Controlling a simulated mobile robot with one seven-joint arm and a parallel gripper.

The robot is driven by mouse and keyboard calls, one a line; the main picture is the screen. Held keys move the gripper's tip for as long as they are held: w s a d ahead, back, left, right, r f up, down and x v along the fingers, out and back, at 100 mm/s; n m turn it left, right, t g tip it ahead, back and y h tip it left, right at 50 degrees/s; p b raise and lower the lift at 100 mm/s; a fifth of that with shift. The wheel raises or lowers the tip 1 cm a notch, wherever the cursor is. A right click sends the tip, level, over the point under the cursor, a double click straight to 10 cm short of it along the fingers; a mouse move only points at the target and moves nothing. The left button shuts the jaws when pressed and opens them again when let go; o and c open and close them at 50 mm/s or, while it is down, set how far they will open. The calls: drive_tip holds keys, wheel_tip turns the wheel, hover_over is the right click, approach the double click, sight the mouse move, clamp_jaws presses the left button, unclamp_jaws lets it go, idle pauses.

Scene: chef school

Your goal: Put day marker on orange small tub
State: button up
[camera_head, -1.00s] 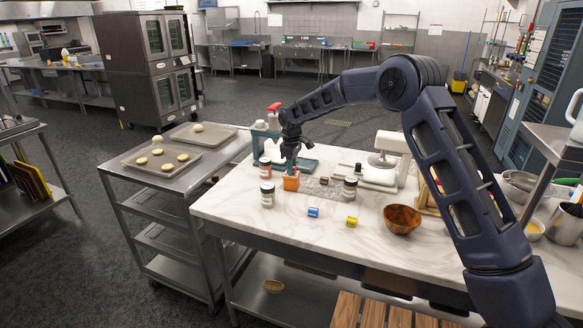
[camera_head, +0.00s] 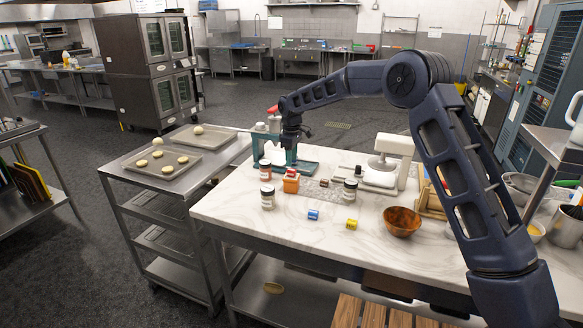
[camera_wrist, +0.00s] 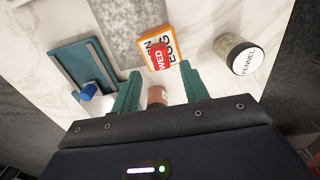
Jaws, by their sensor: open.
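The orange small tub (camera_head: 291,185) stands on the marble table. In the wrist view the tub (camera_wrist: 171,41) shows a white label with partly readable letters. A red day marker (camera_wrist: 160,57) reading "WED" lies against the tub's top and overlaps it; it also shows as a red spot on top of the tub in the head view (camera_head: 291,173). My gripper (camera_wrist: 163,88) is open and empty, its teal fingers apart, above and behind the tub in the head view (camera_head: 290,156). A reddish-brown jar (camera_wrist: 157,95) shows between the fingers, below them.
Blue (camera_head: 313,214) and yellow (camera_head: 351,224) markers lie in front of the tub. Labelled jars (camera_head: 267,196) (camera_head: 350,190) stand on both sides, one reading "FENNEL" (camera_wrist: 240,57). The table's front is mostly clear.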

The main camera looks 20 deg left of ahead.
sight(292, 170)
wheel_tip(292, 170, up, 7)
drive_tip(key=shift+f, duration=0.15)
idle(0.4)
drive_tip(key=d+r+m, duration=0.1)
drive_tip(key=d+r, duration=0.3)
drive_tip(key=d, duration=0.3)
drive_tip(key=w+d+r+m+t, duration=0.1)
drive_tip(key=d+r+m, duration=0.15)
drive_tip(key=d, duration=0.35)
drive_tip(key=d+r+m, duration=0.1)
drive_tip(key=d+r, duration=0.3)
drive_tip(key=d, duration=0.3)
drive_tip(key=s+d+r+m, duration=0.2)
drive_tip(key=d+r, duration=0.1)
drive_tip(key=d, duration=0.6)
drive_tip(key=s+d+r+m, duration=0.2)
drive_tip(key=s+d, duration=0.1)
drive_tip(key=d, duration=0.6)
drive_tip(key=s+d+f+m+t, duration=0.1)
drive_tip(key=s+d+f+m, duration=0.2)
drive_tip(key=s+d, duration=0.9)
drive_tip(key=s+d+f+m+t, duration=0.2)
drive_tip(key=s+d+m, duration=0.4)
drive_tip(key=s+d, duration=0.7)
drive_tip(key=d, duration=0.3)
drive_tip(key=shift+s+f+t, duration=0.3)
drive_tip(key=shift+f, duration=0.1)
